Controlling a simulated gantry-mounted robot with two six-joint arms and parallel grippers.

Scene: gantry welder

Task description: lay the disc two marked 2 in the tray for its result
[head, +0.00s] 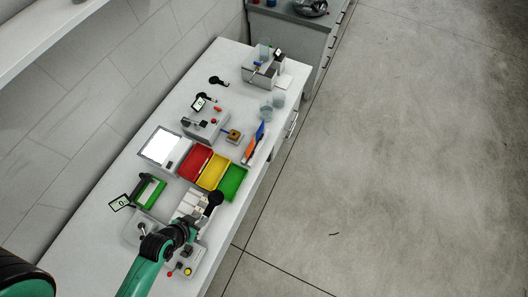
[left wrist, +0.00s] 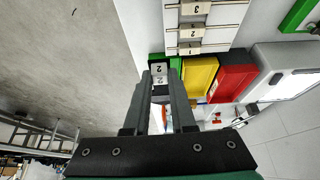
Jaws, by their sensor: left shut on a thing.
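My left gripper (head: 214,199) is over the bench, near the green tray's front end. In the left wrist view its two fingers (left wrist: 160,80) are shut on a small pale piece marked 2 (left wrist: 159,69), the disc two. The red tray (head: 195,163), yellow tray (head: 213,171) and green tray (head: 233,183) stand side by side. The wrist view shows the green tray (left wrist: 174,63) partly behind the held disc, beside the yellow tray (left wrist: 198,76) and red tray (left wrist: 233,82). I cannot tell its height above the trays. My right gripper is not in view.
A pale rack (left wrist: 207,28) with slots marked 3, 2 and 1 lies close to the trays. A panel with coloured buttons (head: 186,267) sits under my arm. Open floor lies right of the bench.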

